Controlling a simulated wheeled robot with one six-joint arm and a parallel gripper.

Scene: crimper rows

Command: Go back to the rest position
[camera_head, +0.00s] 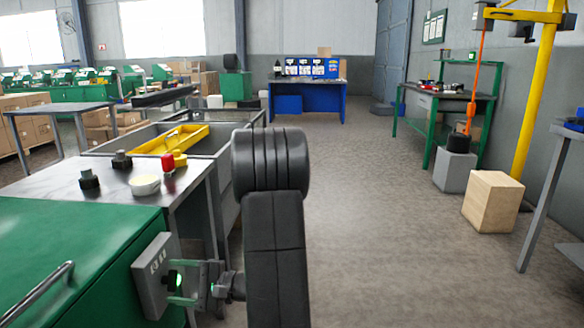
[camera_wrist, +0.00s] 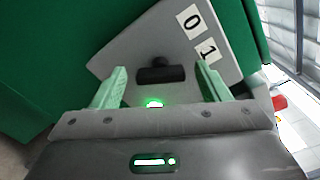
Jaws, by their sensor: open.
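My gripper (camera_head: 180,286) is open, with its two green fingers beside a grey switch box (camera_head: 152,276) on the side of a green machine (camera_head: 75,245). In the wrist view, the box face (camera_wrist: 150,45) carries the labels 0 and 1. A black switch knob (camera_wrist: 160,72) and a glowing green light (camera_wrist: 154,102) show between the spread fingertips of my gripper (camera_wrist: 160,88). The fingers hold nothing. Whether a fingertip touches the box cannot be told.
A steel table (camera_head: 120,190) behind the machine holds a white bowl (camera_head: 145,185), a red item (camera_head: 168,165) and black knobs. A yellow tray (camera_head: 172,140) lies beyond. The floor to the right is clear up to a wooden block (camera_head: 492,202) and a green workbench (camera_head: 432,112).

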